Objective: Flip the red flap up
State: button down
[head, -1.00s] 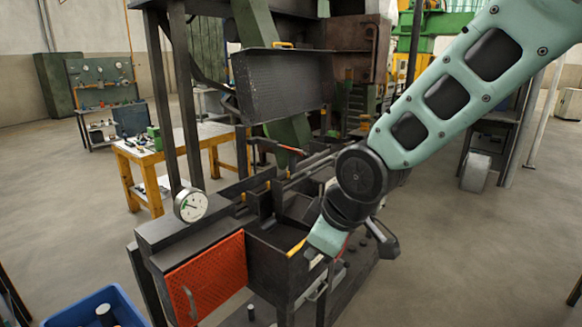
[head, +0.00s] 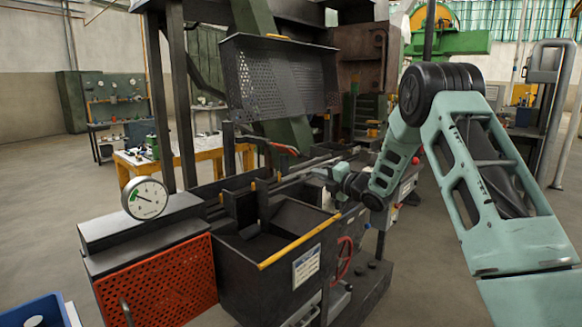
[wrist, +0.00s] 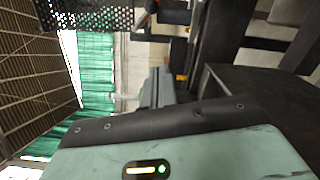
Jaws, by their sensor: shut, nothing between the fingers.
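The red flap (head: 158,285) is a perforated orange-red panel on the front of a dark box at the lower left of the head view. It hangs down, with a grey handle (head: 126,311) near its lower left. The bottom of the flap is cut off by the picture edge. My gripper (head: 322,174) is small in the head view, right of and behind the flap, over the machine bed and apart from the flap. It is shut and empty. The wrist view does not show the flap.
A round gauge (head: 145,198) stands on the box above the flap. A bin with a yellow edge (head: 297,243) is right of the flap. A dark perforated guard (head: 280,78) hangs above the bed. A blue crate (head: 38,312) lies at the lower left; open floor is left of the machine.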

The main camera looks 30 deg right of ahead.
jog(key=shift+w, duration=0.15)
jog(key=p, duration=0.5)
send_near(288, 151)
jog(key=w+a+f, duration=0.2)
jog(key=shift+w+d+r+p, duration=0.15)
jog(key=shift+w+d+p, duration=0.15)
jog(key=shift+d, duration=0.3)
